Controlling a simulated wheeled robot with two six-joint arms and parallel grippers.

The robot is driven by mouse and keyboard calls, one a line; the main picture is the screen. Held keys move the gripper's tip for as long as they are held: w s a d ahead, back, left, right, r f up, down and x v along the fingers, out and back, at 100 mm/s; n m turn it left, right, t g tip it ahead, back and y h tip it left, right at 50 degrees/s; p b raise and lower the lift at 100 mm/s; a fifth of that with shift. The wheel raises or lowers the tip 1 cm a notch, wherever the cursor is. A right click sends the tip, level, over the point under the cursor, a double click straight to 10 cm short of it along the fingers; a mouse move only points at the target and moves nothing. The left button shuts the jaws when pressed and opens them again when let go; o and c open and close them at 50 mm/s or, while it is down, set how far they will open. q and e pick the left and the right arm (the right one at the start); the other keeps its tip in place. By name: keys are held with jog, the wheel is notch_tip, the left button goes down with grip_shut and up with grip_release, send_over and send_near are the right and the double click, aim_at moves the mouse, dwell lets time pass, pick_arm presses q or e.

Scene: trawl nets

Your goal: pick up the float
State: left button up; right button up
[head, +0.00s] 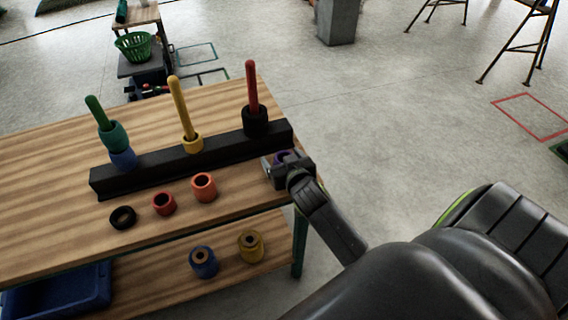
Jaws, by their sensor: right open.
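My right gripper (279,166) is at the right end of the table, in front of the black rack (160,160). An orange float (204,186), a red float (163,204) and a black float (122,217) stand on the table to the left of the gripper. My left gripper is not in view.
The rack has a green peg (96,109) with teal and blue floats, a yellow peg (179,95) with a yellow float, and a red peg (252,82) with a black float. Blue (203,263) and yellow (250,246) spools and a blue bin (60,290) are below.

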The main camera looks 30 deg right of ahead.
jog(key=shift+w+d, duration=0.1)
jog(key=shift+w, duration=0.15)
jog(key=shift+c, duration=0.3)
jog(key=c, duration=1)
notch_tip(320, 180, up, 10)
jog(key=shift+f+p, duration=0.1)
jog(key=shift+p, duration=0.4)
